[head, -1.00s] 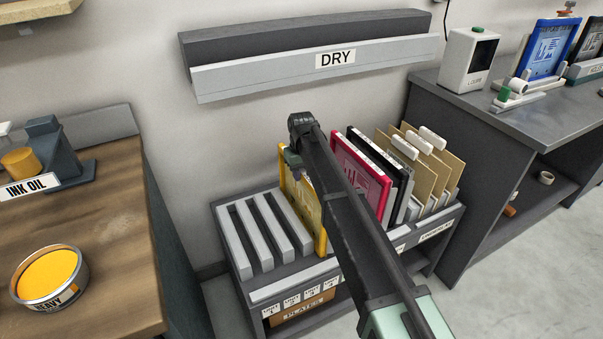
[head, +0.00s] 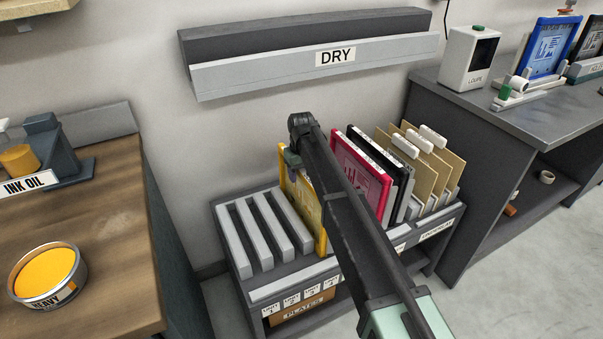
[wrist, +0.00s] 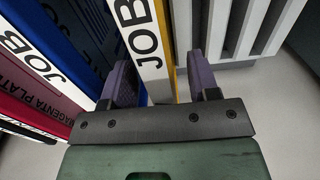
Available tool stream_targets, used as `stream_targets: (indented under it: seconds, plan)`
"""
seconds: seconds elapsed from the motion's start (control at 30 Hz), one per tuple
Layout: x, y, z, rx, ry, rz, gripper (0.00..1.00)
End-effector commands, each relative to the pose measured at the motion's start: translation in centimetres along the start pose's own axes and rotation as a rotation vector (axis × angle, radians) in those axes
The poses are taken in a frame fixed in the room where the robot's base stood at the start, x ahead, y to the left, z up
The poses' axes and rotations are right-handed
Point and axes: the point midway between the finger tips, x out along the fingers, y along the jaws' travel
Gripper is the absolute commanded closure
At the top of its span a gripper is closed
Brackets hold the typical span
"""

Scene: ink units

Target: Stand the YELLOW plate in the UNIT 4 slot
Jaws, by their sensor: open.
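The yellow plate (head: 310,211) stands upright in the rack, just right of the rightmost visible pale divider. Its yellow edge with a white JOB label shows in the wrist view (wrist: 167,70). My gripper (head: 291,158) is at the plate's upper back part. In the wrist view its two purple fingers (wrist: 163,90) are open, one on each side of the plate, with gaps visible. The UNIT labels (head: 299,298) are on the rack's front, the one at the right end below the plate. I cannot tell whether the plate is seated in that slot.
A magenta plate (head: 357,172) and a black one stand to the right. A blue plate (wrist: 128,60) stands close to the left finger in the wrist view. Tan folders (head: 435,172) fill the right end. The slots between the pale dividers (head: 257,230) are empty.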

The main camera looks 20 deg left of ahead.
Motion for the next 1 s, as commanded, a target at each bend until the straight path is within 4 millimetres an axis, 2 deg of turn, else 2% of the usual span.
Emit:
stream_targets:
  seconds: [0.17,0.27,0.5,0.6,1.0]
  plan:
    - [-1.1,0.0,0.0,0.0,0.0,0.0,0.45]
    - [-3.0,0.0,0.0,0.0,0.0,0.0,0.45]
    - [-9.2,0.0,0.0,0.0,0.0,0.0,0.45]
    - [-10.7,0.0,0.0,0.0,0.0,0.0,0.45]
    - [-10.9,0.0,0.0,0.0,0.0,0.0,0.45]
